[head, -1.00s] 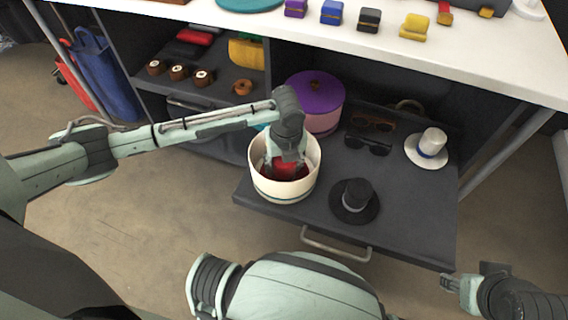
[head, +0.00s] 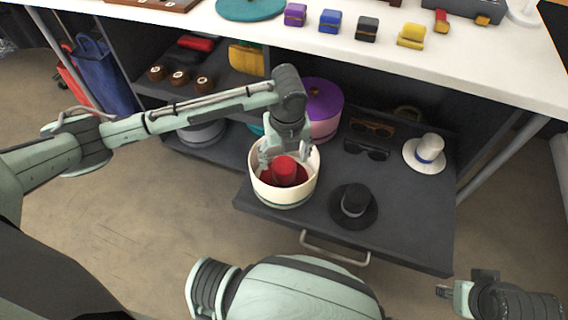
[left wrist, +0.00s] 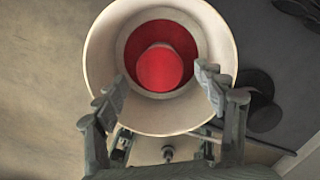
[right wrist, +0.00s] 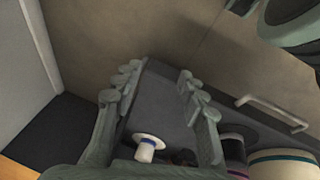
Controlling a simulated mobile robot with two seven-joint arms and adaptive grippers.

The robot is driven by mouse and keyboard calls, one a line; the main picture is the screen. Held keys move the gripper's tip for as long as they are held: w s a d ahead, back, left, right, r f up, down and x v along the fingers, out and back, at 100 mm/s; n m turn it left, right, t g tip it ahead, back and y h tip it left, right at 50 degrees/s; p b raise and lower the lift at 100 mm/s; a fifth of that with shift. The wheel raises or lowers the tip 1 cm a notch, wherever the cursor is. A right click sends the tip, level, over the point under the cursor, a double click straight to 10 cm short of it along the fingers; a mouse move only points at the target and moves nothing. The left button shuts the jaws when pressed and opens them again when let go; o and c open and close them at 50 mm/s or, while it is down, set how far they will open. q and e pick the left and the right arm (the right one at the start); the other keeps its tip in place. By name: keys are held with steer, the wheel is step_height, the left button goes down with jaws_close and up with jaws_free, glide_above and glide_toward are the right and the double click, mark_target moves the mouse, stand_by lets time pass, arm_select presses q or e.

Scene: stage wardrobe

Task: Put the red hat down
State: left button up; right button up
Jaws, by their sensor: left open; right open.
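The red hat (head: 285,170) sits inside a round cream hat box (head: 267,195), its crown up. It also shows in the left wrist view (left wrist: 160,67), with its red brim around the crown near the bottom of the box (left wrist: 103,50). My left gripper (head: 286,160) is open above the box, its fingers apart on either side of the hat; in the left wrist view the fingers (left wrist: 160,85) do not touch it. My right gripper (right wrist: 155,85) is open and empty, off to the right of the drawer (head: 400,225).
The pulled-out drawer also holds a black hat (head: 355,200), a white hat (head: 430,150), two pairs of glasses (head: 367,149) and a purple-lidded pink box (head: 325,100). The white tabletop (head: 480,60) overhangs behind. Shelves (head: 150,88) hold small items at left.

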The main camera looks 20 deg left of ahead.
mark_target(285, 167)
arm_select(q)
steer(key=r, duration=0.5)
steer(key=shift+s+d, duration=0.15)
steer(key=shift+s, duration=0.1)
arm_select(e)
steer(key=shift+x, duration=0.9)
